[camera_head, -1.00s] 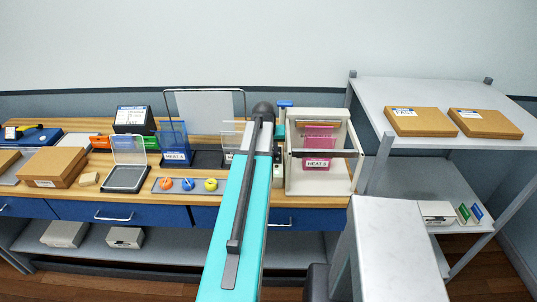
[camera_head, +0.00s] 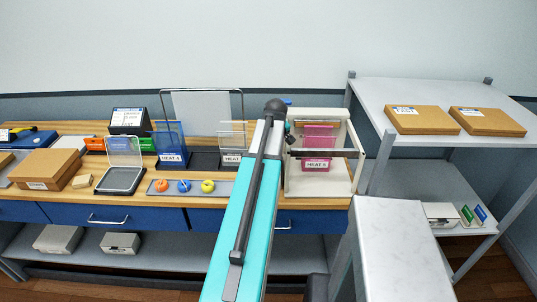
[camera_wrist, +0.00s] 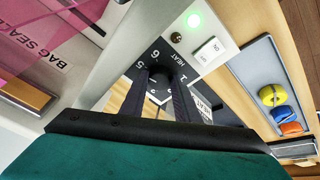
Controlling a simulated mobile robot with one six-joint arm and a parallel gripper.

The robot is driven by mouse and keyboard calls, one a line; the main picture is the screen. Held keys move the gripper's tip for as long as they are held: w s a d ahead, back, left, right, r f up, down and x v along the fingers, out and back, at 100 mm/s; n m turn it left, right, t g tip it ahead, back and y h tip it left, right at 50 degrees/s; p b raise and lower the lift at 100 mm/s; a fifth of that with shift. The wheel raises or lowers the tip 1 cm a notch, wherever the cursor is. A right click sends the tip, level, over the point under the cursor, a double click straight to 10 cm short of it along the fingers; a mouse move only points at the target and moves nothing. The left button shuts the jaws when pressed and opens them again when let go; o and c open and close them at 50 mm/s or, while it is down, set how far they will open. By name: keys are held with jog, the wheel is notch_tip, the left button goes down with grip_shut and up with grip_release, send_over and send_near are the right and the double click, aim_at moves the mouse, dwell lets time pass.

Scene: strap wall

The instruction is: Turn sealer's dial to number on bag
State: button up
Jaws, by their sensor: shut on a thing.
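The bag sealer (camera_head: 318,184) is a white frame at the bench's right end. A pink bag (camera_head: 317,142) hangs in it, with a HEAT label (camera_head: 316,165) whose digit is too small to read surely. The pink bag also shows in the wrist view (camera_wrist: 78,14). The dark dial (camera_wrist: 159,82) sits on the sealer's panel; 6, 5, 1 and HEAT show around it, and my fingers hide other marks. My gripper (camera_wrist: 160,76) is shut on the dial. In the head view my arm hides the gripper and dial.
Beside the dial are a lit green lamp (camera_wrist: 193,20) and a white switch (camera_wrist: 208,50). A grey tray (camera_head: 222,186) with orange, blue and yellow pieces lies left of my arm. Cartons (camera_head: 418,118) stand on the right shelf (camera_head: 375,93).

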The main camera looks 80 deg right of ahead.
jog(key=shift+d+r, duration=0.1)
jog(key=shift+d, duration=0.1)
dwell(0.3)
jog(key=o, duration=1)
jog(key=shift+o, duration=0.2)
jog(key=shift+a, duration=0.1)
